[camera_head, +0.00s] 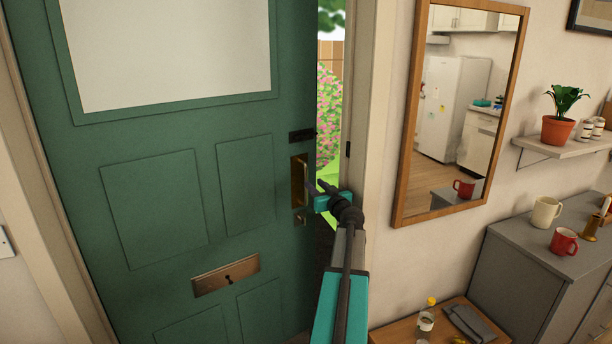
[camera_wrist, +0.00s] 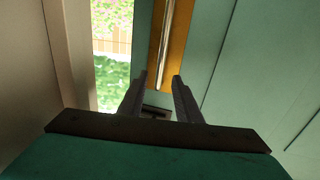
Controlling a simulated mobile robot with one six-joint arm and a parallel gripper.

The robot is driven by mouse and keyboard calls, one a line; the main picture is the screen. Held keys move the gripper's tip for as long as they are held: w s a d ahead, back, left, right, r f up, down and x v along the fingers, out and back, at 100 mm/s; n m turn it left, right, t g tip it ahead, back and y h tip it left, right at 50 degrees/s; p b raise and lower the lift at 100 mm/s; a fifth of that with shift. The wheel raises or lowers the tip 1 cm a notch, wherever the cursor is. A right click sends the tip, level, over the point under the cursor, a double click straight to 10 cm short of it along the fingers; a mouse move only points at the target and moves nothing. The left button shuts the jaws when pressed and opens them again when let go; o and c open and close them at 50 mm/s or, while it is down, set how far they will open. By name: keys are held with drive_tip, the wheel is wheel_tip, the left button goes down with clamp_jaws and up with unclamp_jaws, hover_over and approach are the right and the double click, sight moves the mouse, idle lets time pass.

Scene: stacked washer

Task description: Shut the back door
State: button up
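The green back door (camera_head: 160,200) stands ajar, with a narrow gap at its right edge showing the garden. Its handle is an upright bar on a brass plate (camera_head: 297,182), at the door's right side. My gripper (camera_head: 311,188) is at the handle, reaching in from the lower right. In the wrist view the two fingers of my gripper (camera_wrist: 158,80) are apart. The handle bar (camera_wrist: 163,45) lines up with the space between the fingertips, and neither finger visibly touches it. Whether the bar lies between the tips or just beyond them I cannot tell.
The door frame (camera_head: 366,130) stands just right of the gap, close to my arm. A mirror (camera_head: 400,190) hangs on the wall beyond it. A grey cabinet (camera_head: 530,240) with mugs and a low wooden table (camera_head: 400,333) with a bottle are at the lower right.

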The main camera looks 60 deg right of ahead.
sight(306, 176)
drive_tip(key=shift+p+x, duration=1.65)
drive_tip(key=shift+x, duration=2.7)
clamp_jaws()
